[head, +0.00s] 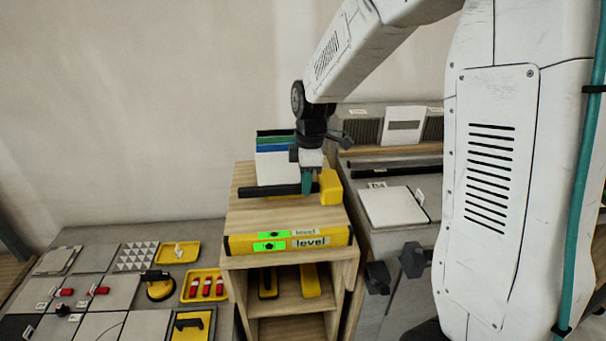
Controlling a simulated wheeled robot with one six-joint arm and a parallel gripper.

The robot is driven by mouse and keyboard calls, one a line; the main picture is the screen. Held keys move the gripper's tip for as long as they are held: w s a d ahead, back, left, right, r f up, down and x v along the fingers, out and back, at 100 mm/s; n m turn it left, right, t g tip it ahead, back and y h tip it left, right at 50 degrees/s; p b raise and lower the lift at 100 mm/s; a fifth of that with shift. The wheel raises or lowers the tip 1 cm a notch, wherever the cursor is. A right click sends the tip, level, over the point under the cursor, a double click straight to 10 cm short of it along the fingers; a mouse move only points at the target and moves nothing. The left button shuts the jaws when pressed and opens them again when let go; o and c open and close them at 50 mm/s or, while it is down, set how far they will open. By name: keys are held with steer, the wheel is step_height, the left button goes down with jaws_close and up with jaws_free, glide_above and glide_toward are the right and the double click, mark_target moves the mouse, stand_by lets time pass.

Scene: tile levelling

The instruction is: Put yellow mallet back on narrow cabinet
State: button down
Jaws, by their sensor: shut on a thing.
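The yellow mallet has a yellow head (331,187) and a dark handle (283,189) that points left. It lies level at the top of the narrow cabinet (245,213), over its wooden surface. I cannot tell whether it touches the top. My gripper (308,186) points down from above and is shut on the mallet's handle, close to the head. The fingers partly hide the handle there.
A yellow level (290,240) lies along the cabinet's front edge. A box with green, blue and white bands (274,160) stands behind the handle. Yellow tools sit on the shelf below. At left is a tiled surface with yellow trays (205,286); at right, a grey bench with a pale tile (392,206).

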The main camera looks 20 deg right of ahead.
steer(key=shift+f, duration=3.35)
steer(key=shift+f, duration=0.2)
steer(key=c, duration=1.2)
jaws_free()
steer(key=r, duration=0.7)
steer(key=shift+s+d+r, duration=0.15)
steer(key=shift+d+r, duration=0.15)
steer(key=shift+r, duration=0.1)
